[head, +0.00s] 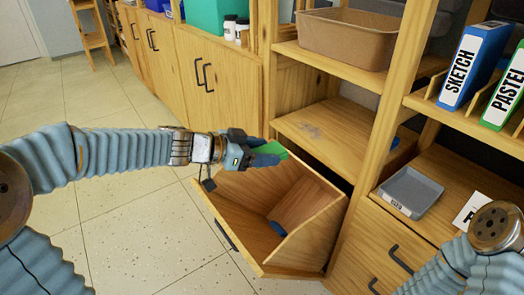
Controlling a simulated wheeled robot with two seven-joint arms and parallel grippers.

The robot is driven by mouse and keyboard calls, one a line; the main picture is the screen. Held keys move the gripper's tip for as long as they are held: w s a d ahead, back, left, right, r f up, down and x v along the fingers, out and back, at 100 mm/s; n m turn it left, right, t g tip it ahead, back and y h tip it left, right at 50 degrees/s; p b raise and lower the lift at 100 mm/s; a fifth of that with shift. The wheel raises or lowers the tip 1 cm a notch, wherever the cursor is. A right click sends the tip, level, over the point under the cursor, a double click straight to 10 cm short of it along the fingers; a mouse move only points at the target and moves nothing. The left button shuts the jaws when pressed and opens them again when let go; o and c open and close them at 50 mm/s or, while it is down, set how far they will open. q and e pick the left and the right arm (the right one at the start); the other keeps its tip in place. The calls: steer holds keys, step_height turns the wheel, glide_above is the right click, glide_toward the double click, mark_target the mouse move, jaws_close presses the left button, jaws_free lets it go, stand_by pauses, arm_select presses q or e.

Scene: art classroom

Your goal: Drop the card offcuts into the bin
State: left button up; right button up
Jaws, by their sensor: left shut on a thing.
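My left gripper (264,153) reaches in from the left and is shut on a green card offcut (271,148). It holds the offcut above the open wooden tilt-out bin (305,243), near the bin's back left. The fingers hide part of the offcut. A small blue piece (278,229) lies at the bottom of the bin; it looks like card, but I cannot tell for certain. My right arm shows at the lower right, and its gripper is out of view.
A shelf (335,125) is behind the bin, with a brown tray (347,37) above. A grey tray (411,191) and a white card (472,211) are on the right-hand shelf. Blue and green binders (473,65) stand above. Tiled floor (130,235) is clear at left.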

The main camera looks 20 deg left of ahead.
arm_select(q)
steer(key=o, duration=1.1)
steer(key=shift+a+r, duration=0.1)
steer(key=shift+s+a+r, duration=0.2)
steer(key=shift+s+a, duration=0.05)
steer(key=p+v, duration=0.3)
steer(key=v, duration=0.9)
steer(key=shift+s+a+r, duration=0.15)
steer(key=shift+s+a, duration=0.1)
